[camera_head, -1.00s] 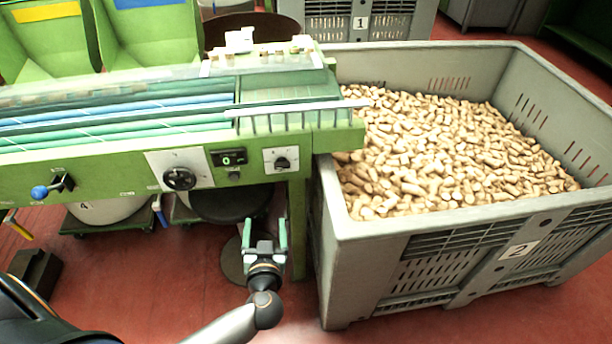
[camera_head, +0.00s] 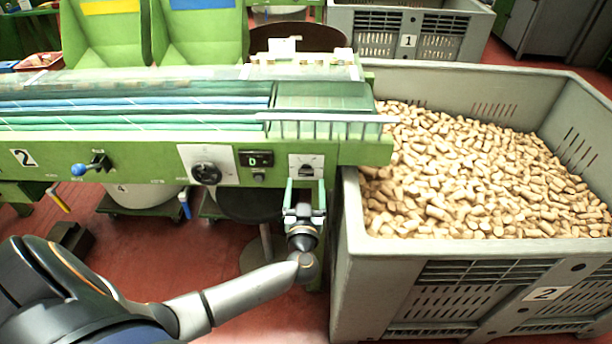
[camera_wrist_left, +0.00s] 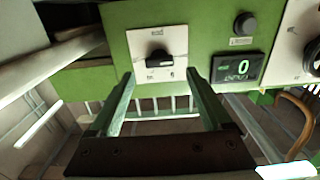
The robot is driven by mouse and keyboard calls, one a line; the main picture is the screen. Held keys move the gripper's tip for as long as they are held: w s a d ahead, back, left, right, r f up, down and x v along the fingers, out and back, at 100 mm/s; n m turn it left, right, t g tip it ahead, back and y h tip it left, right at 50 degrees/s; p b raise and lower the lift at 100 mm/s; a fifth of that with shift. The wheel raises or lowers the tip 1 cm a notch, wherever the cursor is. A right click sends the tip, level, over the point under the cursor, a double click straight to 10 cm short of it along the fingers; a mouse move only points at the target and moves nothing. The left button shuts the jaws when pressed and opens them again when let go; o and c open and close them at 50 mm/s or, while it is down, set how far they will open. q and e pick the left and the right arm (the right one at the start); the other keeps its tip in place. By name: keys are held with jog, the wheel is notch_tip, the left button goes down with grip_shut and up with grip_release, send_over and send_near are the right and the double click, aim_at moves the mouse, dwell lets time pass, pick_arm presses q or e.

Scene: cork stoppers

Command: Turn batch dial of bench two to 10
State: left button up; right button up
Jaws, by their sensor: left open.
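The green bench (camera_head: 130,170) bears a 2 plate (camera_head: 22,158). Its front has a large black dial (camera_head: 207,173) on a white plate, a display (camera_head: 256,159) reading 0, and a small black knob (camera_head: 306,169) on another white plate. I cannot read which is labelled batch. The small knob (camera_wrist_left: 158,58) and display (camera_wrist_left: 240,68) also show in the left wrist view, which looks upside down. My left gripper (camera_head: 305,190) is open and empty, fingers pointing at the small knob's plate. In the wrist view its fingertips (camera_wrist_left: 160,80) lie either side of the knob, seemingly short of it.
A grey crate (camera_head: 440,252) full of corks stands right of the bench, close to my left gripper. Under the bench are bins. Red floor is open in front.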

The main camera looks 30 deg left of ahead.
aim_at(306, 174)
pick_arm(q)
jog(key=shift+x, duration=1.25)
jog(key=shift+w+a, duration=0.3)
jog(key=shift+w, duration=0.15)
jog(key=shift+c, duration=0.4)
grip_shut()
